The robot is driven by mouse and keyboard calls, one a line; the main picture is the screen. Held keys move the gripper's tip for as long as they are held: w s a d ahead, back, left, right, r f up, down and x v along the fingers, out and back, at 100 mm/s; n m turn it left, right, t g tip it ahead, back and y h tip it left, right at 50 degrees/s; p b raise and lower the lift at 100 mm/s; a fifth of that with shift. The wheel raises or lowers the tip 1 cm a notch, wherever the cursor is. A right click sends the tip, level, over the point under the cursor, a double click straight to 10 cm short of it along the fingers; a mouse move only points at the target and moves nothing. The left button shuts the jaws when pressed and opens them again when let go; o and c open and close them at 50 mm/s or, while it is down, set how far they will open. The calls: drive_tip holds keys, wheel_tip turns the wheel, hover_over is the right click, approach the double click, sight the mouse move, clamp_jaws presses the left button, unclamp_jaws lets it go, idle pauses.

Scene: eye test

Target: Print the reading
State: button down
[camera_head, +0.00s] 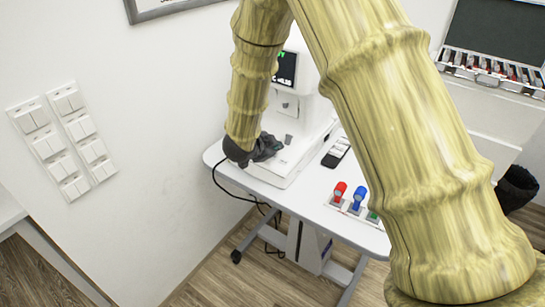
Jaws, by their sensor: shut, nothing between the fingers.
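The white eye test machine (302,97) stands on a white wheeled table, with a small dark screen (287,68) showing green and white marks. A small grey knob or button (288,140) shows on its base. My gripper (272,150) is shut and empty, at the left end of the machine's base. Whether it touches the base I cannot tell. My bamboo-textured arm hides part of the machine and the right of the table. I cannot make out a print button or any printed paper.
On the table (312,205) lie a black-and-white device (336,152) and red (339,192), blue (358,198) and green (374,215) handled items. White wall switches (62,140) are at left. A lens case (490,70) and a black bin (516,190) are at right. A black cable hangs at the table's left edge.

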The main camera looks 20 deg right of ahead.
drive_tip(key=shift+f, duration=0.2)
idle(0.5)
drive_tip(key=shift+f, duration=0.25)
drive_tip(key=shift+f, duration=0.3)
idle(0.8)
drive_tip(key=shift+r, duration=0.1)
drive_tip(key=shift+r+p, duration=0.55)
drive_tip(key=shift+r, duration=0.1)
drive_tip(key=r+p, duration=0.2)
drive_tip(key=r, duration=0.1)
drive_tip(key=r+p, duration=0.2)
drive_tip(key=shift+s+a, duration=0.25)
drive_tip(key=shift+a, duration=0.05)
idle(0.3)
idle(0.7)
